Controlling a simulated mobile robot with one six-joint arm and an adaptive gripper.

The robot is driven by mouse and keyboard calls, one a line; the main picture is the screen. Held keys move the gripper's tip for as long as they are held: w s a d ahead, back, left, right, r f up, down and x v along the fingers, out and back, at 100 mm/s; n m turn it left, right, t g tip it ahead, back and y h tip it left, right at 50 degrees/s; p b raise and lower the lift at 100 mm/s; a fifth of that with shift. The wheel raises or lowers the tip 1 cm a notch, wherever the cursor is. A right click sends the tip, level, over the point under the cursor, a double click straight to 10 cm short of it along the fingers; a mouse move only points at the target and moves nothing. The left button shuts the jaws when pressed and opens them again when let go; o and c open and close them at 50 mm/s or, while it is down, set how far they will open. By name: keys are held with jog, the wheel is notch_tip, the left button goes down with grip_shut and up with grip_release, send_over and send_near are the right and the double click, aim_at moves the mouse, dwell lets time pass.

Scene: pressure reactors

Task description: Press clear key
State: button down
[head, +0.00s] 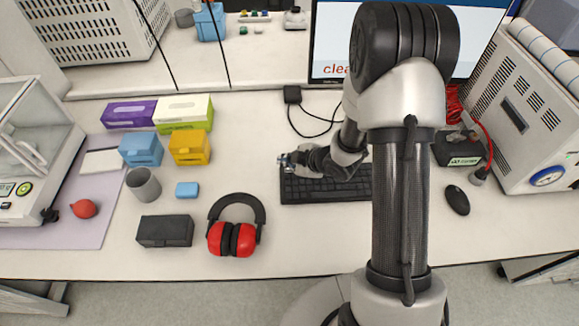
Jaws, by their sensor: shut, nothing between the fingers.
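A black keyboard (325,192) lies on the white bench in the head view. My arm covers its right part, and single key labels are too small to read, so I cannot pick out the clear key. My gripper (285,160) is shut and empty at the keyboard's upper left corner. I cannot tell whether it touches a key. A monitor (335,40) behind the keyboard shows red text beginning "clea"; my arm hides the rest.
Red and black ear muffs (232,238) lie left of the keyboard, near a black box (165,231). A black mouse (457,200) lies to the right. A cable (310,125) runs behind the keyboard. The bench between the ear muffs and keyboard is clear.

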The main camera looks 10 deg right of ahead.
aim_at(288, 170)
notch_tip(288, 170, up, 5)
jog(key=p, duration=0.4)
dwell(0.3)
dwell(0.6)
jog(key=s+d+r+m+h, duration=0.3)
jog(key=s+d+r+m, duration=0.1)
jog(key=r, duration=0.5)
jog(key=s+d+r+m+h, duration=0.3)
jog(key=r+m, duration=0.1)
jog(key=r, duration=0.6)
jog(key=s+a+r+m+g, duration=0.1)
jog(key=s+a+r+m, duration=0.1)
jog(key=s, duration=0.5)
jog(key=s+a+r+m+g+y+b, duration=0.1)
jog(key=s+a+r+m, duration=0.1)
jog(key=s, duration=0.5)
jog(key=s+a+r+m+g, duration=0.1)
jog(key=s+a+m, duration=0.1)
jog(key=s, duration=0.6)
jog(key=shift+r+m, duration=0.4)
jog(key=shift+m, duration=0.1)
jog(key=shift+s+a, duration=0.1)
